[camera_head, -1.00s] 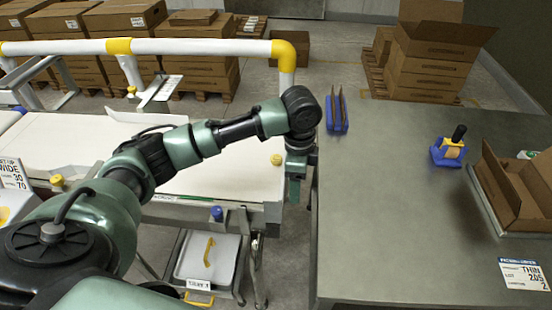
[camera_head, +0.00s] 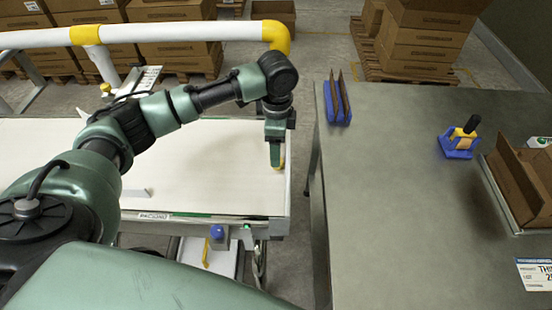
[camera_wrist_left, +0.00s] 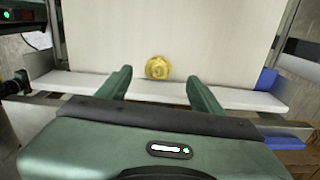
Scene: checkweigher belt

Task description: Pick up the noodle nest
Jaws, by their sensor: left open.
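The noodle nest (camera_wrist_left: 158,67) is a small round yellow coil. It lies on the white belt near its end edge, in the left wrist view. In the head view only a yellow sliver of the nest (camera_head: 281,165) shows beside my gripper, which hides the rest. My left gripper (camera_head: 275,162) points down over the right end of the belt. In the left wrist view my left gripper (camera_wrist_left: 160,82) has its two green fingers spread wide and empty. The nest appears in the gap between them, a little beyond the tips. My right gripper is not in view.
The white belt (camera_head: 215,160) has a metal side rail. A grey table (camera_head: 390,200) stands to the right across a narrow gap, with a blue holder (camera_head: 338,112), a blue and yellow tool (camera_head: 460,140) and an open carton (camera_head: 520,185). A white-yellow guard rail (camera_head: 180,33) runs behind the belt.

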